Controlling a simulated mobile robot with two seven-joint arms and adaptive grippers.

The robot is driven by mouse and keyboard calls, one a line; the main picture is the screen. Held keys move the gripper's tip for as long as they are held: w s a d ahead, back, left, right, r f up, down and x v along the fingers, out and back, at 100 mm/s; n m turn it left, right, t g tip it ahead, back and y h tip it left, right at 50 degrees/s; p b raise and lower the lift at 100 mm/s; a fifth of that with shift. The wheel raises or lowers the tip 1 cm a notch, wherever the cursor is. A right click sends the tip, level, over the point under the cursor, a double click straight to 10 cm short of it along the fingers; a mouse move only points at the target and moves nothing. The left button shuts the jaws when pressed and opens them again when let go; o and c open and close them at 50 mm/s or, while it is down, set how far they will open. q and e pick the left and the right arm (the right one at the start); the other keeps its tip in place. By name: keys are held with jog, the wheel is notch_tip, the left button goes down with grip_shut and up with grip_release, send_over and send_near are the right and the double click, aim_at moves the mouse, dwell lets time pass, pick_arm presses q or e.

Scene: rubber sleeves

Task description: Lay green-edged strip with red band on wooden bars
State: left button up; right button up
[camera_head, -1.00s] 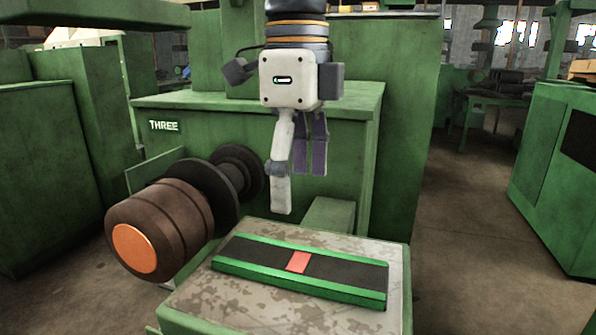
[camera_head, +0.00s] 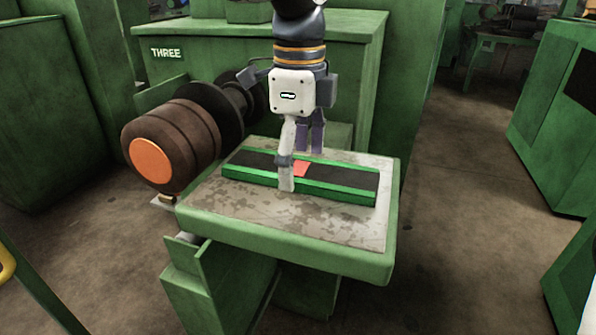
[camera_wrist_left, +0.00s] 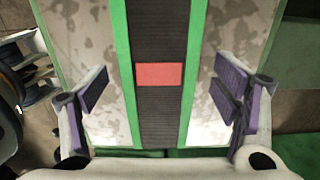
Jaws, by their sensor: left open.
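The green-edged strip (camera_head: 345,178) has a dark ribbed middle and a red band (camera_head: 302,169) across it. It lies flat on a worn metal plate on a green stand (camera_head: 290,218). My left gripper (camera_head: 301,168) is open and low over the strip, near the red band. In the left wrist view the strip (camera_wrist_left: 161,115) runs up the picture between the two spread fingers, with a gap on each side. There the red band (camera_wrist_left: 159,75) lies about midway between the fingertips. I see no wooden bars in either view. My right gripper is not in view.
A brown roller (camera_head: 190,135) with an orange end stands close to the left of the plate. A green machine marked THREE (camera_head: 220,65) rises behind. Other green cabinets (camera_head: 560,110) stand at the right. Bare floor (camera_head: 450,230) lies right of the stand.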

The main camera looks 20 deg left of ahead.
pick_arm(q)
jog(key=shift+f, duration=0.25)
jog(key=c, duration=1.4)
jog(key=shift+o, duration=0.2)
